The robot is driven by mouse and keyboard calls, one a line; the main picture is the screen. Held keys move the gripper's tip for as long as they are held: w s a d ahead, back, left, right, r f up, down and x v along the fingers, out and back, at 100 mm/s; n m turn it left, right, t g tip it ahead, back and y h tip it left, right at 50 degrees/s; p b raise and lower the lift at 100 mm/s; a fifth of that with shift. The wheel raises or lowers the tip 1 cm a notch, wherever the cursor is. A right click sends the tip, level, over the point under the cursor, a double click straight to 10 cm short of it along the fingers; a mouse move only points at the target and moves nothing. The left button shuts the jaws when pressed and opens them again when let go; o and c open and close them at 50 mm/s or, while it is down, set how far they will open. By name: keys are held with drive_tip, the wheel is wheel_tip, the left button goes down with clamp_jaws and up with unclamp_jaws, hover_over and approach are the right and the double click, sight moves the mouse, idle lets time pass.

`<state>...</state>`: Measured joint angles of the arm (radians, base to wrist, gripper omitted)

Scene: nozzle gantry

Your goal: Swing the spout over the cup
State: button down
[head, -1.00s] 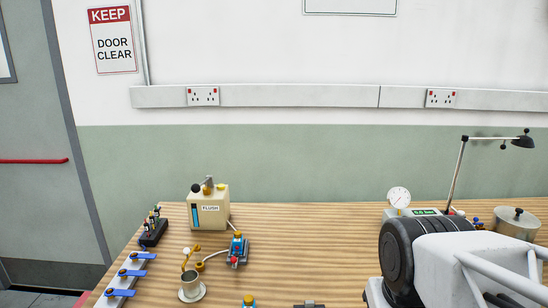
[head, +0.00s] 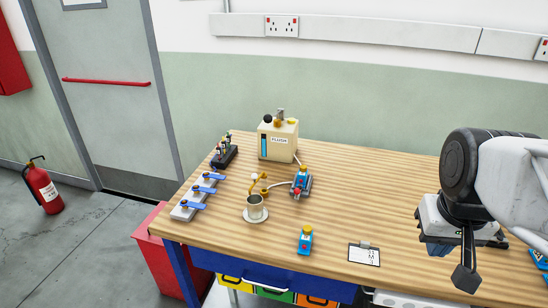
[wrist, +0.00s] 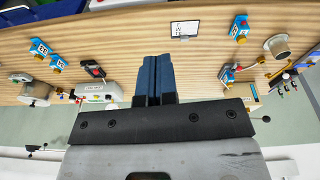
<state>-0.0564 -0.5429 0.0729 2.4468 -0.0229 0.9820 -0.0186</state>
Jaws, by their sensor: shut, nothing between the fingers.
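The grey metal cup (head: 256,206) stands upright on a pale saucer (head: 246,218) in the left half of the bench in the head view. The yellow spout (head: 253,186) is just behind it; I cannot tell exactly how its tip lies relative to the cup's mouth. In the wrist view the cup (wrist: 278,47) is at upper right. My gripper (wrist: 154,60), with blue fingers, is shut and empty in the wrist view, well apart from the cup.
Behind the spout is a cream FLUSH box (head: 278,140). A blue device with a red knob (head: 301,184) sits right of the spout, another blue device (head: 305,240) nearer. Blue-levered valves (head: 200,195) lie left. A clipboard (head: 364,255) lies near the front edge.

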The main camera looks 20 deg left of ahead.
drive_tip(key=w+a+r+n+g+h, duration=0.1)
drive_tip(key=w+a+n, duration=0.2)
drive_tip(key=w+a, duration=0.85)
drive_tip(key=w+a+r+n+g, duration=0.2)
drive_tip(key=w+a+n, duration=0.2)
drive_tip(key=w+a, duration=0.7)
drive_tip(key=w+a+f+n, duration=0.1)
drive_tip(key=w+a+f, duration=0.2)
drive_tip(key=a, duration=0.6)
drive_tip(key=w+a+f+n+h, duration=0.1)
drive_tip(key=w+a+f+n, duration=0.1)
drive_tip(key=a, duration=0.8)
drive_tip(key=w+a+f+n+h, duration=0.1)
drive_tip(key=w+a+f, duration=0.3)
drive_tip(key=a, duration=0.6)
drive_tip(key=shift+a+f+n+g, duration=0.25)
drive_tip(key=shift+f+n+g, duration=0.15)
drive_tip(key=shift+f+n, duration=0.35)
drive_tip(key=shift+f, duration=0.2)
drive_tip(key=s+d+f, duration=0.3)
drive_tip(key=d+f, duration=0.4)
drive_tip(key=f, duration=0.2)
drive_tip(key=shift+f, duration=0.25)
